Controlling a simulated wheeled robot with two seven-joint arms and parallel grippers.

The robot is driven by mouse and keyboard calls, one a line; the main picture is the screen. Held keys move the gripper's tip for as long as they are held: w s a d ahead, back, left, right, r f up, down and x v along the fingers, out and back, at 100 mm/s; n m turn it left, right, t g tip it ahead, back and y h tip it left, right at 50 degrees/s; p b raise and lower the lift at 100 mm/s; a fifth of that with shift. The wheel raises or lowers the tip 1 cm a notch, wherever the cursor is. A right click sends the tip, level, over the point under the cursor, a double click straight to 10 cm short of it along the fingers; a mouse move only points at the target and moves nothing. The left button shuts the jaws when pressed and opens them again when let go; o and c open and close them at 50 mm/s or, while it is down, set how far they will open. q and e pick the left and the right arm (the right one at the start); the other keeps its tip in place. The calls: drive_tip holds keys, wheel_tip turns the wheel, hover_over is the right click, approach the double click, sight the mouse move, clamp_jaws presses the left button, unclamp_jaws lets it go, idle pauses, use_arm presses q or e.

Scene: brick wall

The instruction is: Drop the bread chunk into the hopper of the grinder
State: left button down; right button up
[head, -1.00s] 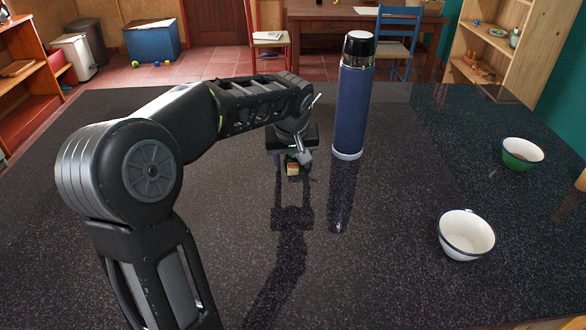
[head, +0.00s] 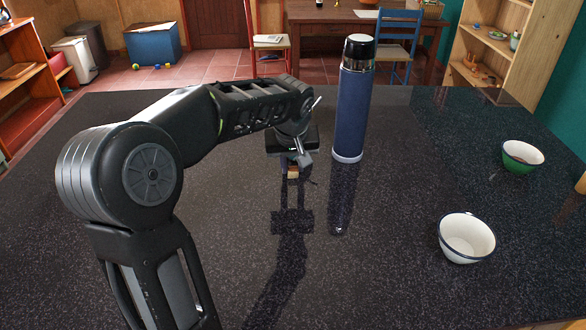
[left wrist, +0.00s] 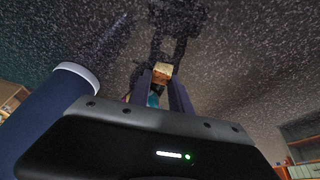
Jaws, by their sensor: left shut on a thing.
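The bread chunk (head: 293,174) is a small brown and cream block low over the dark counter, left of the blue flask. My left gripper (head: 293,168) points down with its fingers shut on the chunk. In the left wrist view the chunk (left wrist: 162,72) sits between the tips of the two dark fingers (left wrist: 164,86). I cannot tell whether the chunk still touches the counter. No grinder or hopper can be made out in these frames. My right gripper is not in view.
The tall blue flask (head: 352,105) stands close to the right of my left gripper. The front middle is clear.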

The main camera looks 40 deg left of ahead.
use_arm(q)
wheel_tip(320, 180, up, 10)
idle(0.5)
idle(0.8)
